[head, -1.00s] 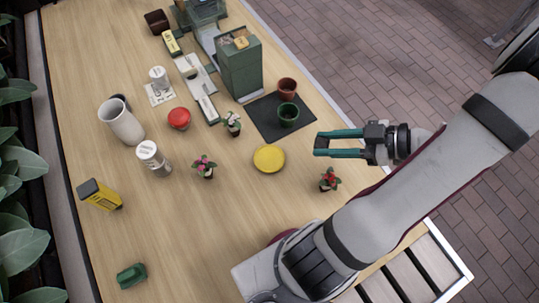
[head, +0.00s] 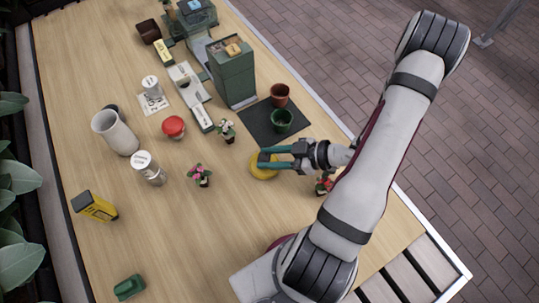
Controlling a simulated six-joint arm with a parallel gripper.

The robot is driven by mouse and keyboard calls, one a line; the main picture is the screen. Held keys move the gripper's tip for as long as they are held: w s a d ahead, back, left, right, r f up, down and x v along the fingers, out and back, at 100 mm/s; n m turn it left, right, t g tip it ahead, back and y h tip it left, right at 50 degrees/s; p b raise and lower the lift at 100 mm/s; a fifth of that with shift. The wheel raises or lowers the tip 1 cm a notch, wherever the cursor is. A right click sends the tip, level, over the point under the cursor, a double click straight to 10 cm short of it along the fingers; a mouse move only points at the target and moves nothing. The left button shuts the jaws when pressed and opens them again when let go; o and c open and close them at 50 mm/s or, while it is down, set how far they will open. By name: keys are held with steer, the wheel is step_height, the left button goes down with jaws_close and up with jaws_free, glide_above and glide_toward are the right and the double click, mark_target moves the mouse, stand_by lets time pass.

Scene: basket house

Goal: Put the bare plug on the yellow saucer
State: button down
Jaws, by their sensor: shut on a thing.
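The yellow saucer (head: 262,173) lies on the table at the middle right, partly covered by my gripper. My gripper (head: 264,160) is over the saucer, with its teal fingers pointing left. It is shut on a small dark thing at the fingertips, mostly hidden by the fingers. I cannot tell its shape, or whether it touches the saucer. Three small flowering plants stand around the saucer: a pink one (head: 199,175) to the left, a white one (head: 226,130) to the upper left and a red one (head: 323,186) to the right, partly hidden by my arm.
A brown pot (head: 280,94) and a green pot (head: 282,120) stand on a dark mat (head: 258,124) above the saucer. A tall green box (head: 235,80) stands behind. A red-lidded jar (head: 173,128) and white shaker (head: 149,168) are left. The front middle table is clear.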

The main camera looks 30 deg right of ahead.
steer(key=c, duration=0.5)
jaws_free()
steer(key=shift+f, duration=0.1)
